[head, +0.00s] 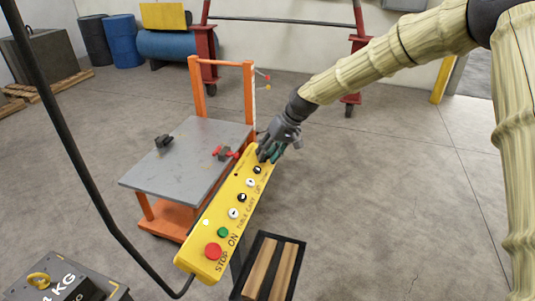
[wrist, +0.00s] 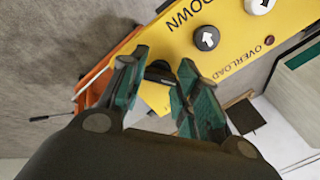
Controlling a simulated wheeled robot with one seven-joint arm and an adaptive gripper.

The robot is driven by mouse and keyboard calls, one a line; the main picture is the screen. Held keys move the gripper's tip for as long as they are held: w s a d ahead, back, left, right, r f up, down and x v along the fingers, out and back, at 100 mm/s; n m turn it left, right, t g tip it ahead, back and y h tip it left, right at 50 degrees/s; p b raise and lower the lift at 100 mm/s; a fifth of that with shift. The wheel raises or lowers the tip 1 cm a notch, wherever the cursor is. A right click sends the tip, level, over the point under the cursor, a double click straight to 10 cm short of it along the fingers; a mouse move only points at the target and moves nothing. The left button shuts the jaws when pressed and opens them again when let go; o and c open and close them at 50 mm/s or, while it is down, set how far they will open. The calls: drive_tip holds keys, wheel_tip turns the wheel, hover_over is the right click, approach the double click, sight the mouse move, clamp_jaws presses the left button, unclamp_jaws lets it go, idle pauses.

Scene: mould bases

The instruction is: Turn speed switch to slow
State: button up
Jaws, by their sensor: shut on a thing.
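A yellow control pendant (head: 228,215) with a row of buttons hangs tilted in front of me. My gripper (head: 270,154) is at its upper end. In the wrist view, the teal fingers of my gripper (wrist: 162,72) stand on both sides of a small black knob, the speed switch (wrist: 159,70), and are shut on it. The fingers hide much of the knob and any marks around it, so its setting cannot be read. The pendant face (wrist: 232,55) shows DOWN and OVERLOAD labels and a white arrow button (wrist: 207,38) beside the fingers.
The red stop button (head: 213,250) and green on button (head: 223,232) are at the pendant's lower end. A black cable (head: 75,155) runs up from that end. An orange cart (head: 175,160) stands behind the pendant.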

idle(0.3)
drive_tip(key=o, duration=1)
drive_tip(key=shift+r, duration=0.1)
drive_tip(key=v, duration=1.2)
drive_tip(key=shift+d, duration=0.1)
